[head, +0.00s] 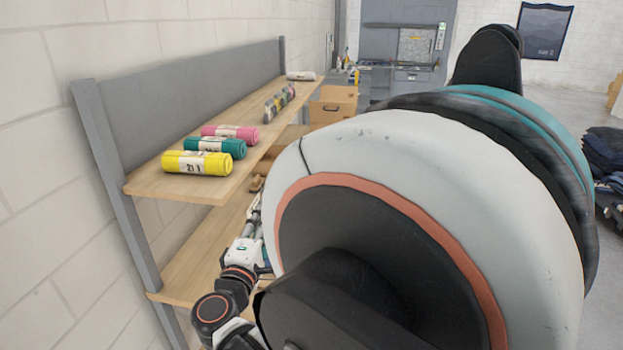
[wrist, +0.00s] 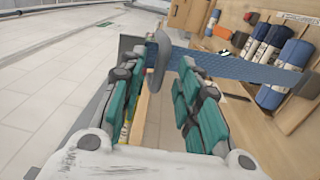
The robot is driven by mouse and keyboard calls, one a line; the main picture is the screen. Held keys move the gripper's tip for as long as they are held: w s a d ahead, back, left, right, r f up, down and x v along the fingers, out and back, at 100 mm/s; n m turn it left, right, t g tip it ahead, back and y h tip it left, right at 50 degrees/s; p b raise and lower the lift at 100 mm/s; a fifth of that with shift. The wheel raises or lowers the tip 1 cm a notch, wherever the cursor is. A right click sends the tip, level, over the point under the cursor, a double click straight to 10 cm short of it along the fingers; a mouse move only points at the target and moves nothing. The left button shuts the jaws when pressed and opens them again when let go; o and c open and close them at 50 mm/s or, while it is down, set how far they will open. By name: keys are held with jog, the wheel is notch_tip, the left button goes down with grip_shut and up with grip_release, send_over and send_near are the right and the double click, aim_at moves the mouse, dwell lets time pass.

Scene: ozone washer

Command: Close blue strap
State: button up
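The blue strap (wrist: 240,67) runs across the upper middle of the wrist view, from near my fingertips toward rolls at the right. A grey rounded piece (wrist: 157,62) stands at its left end, between my fingertips in the picture. My gripper (wrist: 160,72) is open, with its two teal-padded fingers apart on either side of that grey piece. I cannot tell whether either finger touches the strap or the grey piece. In the head view, my gripper and the strap are not clearly visible behind a large white and black rounded body.
A wooden shelf (head: 147,184) at left in the head view holds yellow (head: 197,163), teal (head: 216,147) and pink (head: 231,133) rolls. A cardboard box (head: 332,103) is farther back.

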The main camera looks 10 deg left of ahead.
jog(key=shift+w+d, duration=0.15)
jog(key=shift+w, duration=1.35)
grip_shut()
jog(key=shift+r, duration=0.1)
